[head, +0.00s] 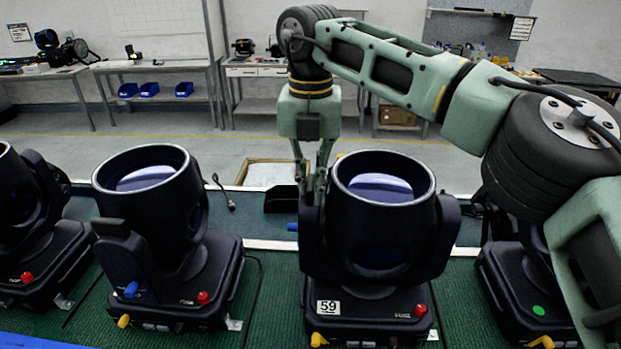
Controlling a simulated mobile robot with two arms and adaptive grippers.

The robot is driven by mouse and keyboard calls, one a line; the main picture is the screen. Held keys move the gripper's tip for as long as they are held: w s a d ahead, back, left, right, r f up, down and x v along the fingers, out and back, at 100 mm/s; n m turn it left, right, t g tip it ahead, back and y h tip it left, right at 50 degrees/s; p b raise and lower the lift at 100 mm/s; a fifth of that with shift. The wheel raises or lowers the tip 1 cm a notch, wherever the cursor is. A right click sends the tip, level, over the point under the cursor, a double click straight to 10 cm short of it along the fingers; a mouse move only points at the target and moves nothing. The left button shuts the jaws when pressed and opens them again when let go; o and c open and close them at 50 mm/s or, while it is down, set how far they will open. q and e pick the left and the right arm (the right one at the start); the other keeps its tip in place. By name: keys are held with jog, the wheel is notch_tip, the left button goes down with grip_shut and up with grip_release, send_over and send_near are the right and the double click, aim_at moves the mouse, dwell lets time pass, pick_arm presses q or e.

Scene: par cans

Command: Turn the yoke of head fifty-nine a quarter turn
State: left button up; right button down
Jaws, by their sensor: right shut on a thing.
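Head fifty-nine (380,215) is a black moving-head light with a "59" label on the front left of its base (368,318). Its wide round lens opening faces up. Its yoke (446,238) has an arm on the left and an arm on the right of the head. My right gripper (314,192) reaches down from above at the left side of the head. It is shut on the top of the yoke's left arm; the lens housing partly hides the fingertips. My left gripper is not in view.
A similar light (150,215) stands to the left, with another at the left edge. A further light (515,290) on the right is partly behind my right arm. All stand on a green mat (270,300). A loose cable plug (226,195) lies behind.

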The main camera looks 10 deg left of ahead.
jog(key=c, duration=2.1)
grip_release()
jog(key=shift+a+r, duration=0.1)
jog(key=shift+r, duration=3.6)
jog(key=shift+f, duration=0.1)
